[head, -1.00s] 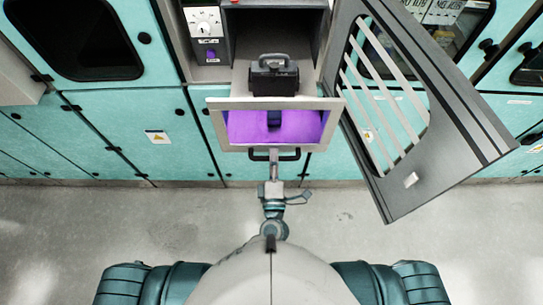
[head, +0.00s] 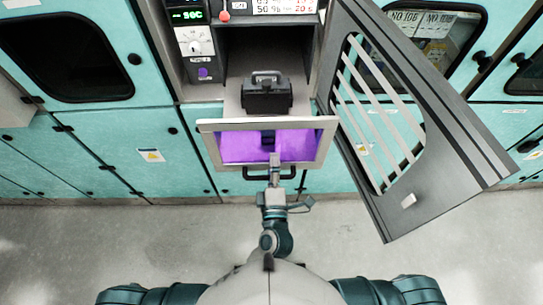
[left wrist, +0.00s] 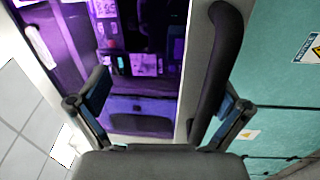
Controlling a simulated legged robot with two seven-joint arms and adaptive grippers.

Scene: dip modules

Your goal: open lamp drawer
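The lamp drawer (head: 211,143) has a pale frame around a purple-lit window and stands out in front of the cabinet. A black box with a handle (head: 267,95) sits on the grey surface behind its front. The drawer's black bar handle (head: 250,174) is along the lower edge; it also shows in the left wrist view (left wrist: 219,65). My left gripper (head: 275,160) is at the handle, its tip overlapping the window's lower edge. In the left wrist view my left gripper (left wrist: 163,98) has its fingers wide apart, with the bar nearer the right finger; contact is unclear. My right gripper is not in view.
A grey slatted door (head: 440,165) stands swung open right of the drawer. A control panel with a dial (head: 195,40) is at upper left. Teal cabinets (head: 90,150) line both sides. The grey floor (head: 100,235) in front is clear.

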